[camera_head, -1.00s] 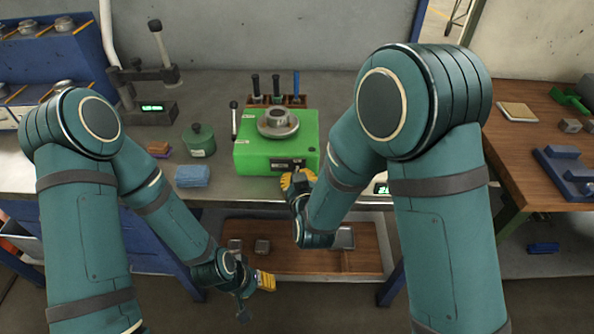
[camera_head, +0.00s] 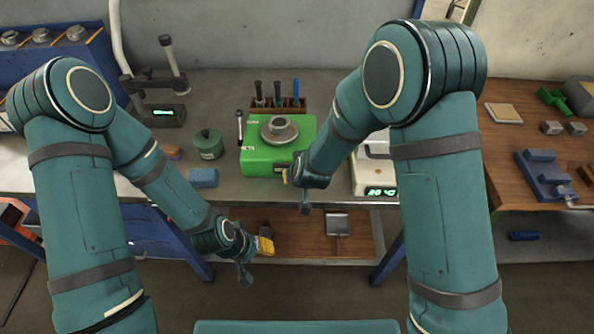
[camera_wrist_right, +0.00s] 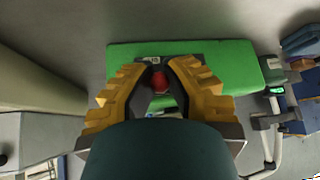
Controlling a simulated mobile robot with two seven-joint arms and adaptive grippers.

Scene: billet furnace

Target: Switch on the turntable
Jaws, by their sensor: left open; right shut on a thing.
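The turntable (camera_head: 262,155) is a green box on the grey bench, with a round grey metal plate (camera_head: 280,130) on top. My right gripper (camera_head: 289,174) is at the right part of its front face, partly hidden by my wrist. In the right wrist view, the yellow fingers of this gripper (camera_wrist_right: 160,76) close around a small red knob (camera_wrist_right: 159,83) in front of a dark panel on the green box (camera_wrist_right: 225,60). Finger contact on the knob is hard to make out. My left gripper (camera_head: 266,243) is open and empty, low in front of the bench.
A white scale with a green display (camera_head: 380,191) stands right of my right wrist. A green lidded pot (camera_head: 208,143), a blue block (camera_head: 203,177) and a dark hardness-tester-like stand (camera_head: 160,100) are to the left. A tool rack (camera_head: 279,104) stands behind the turntable.

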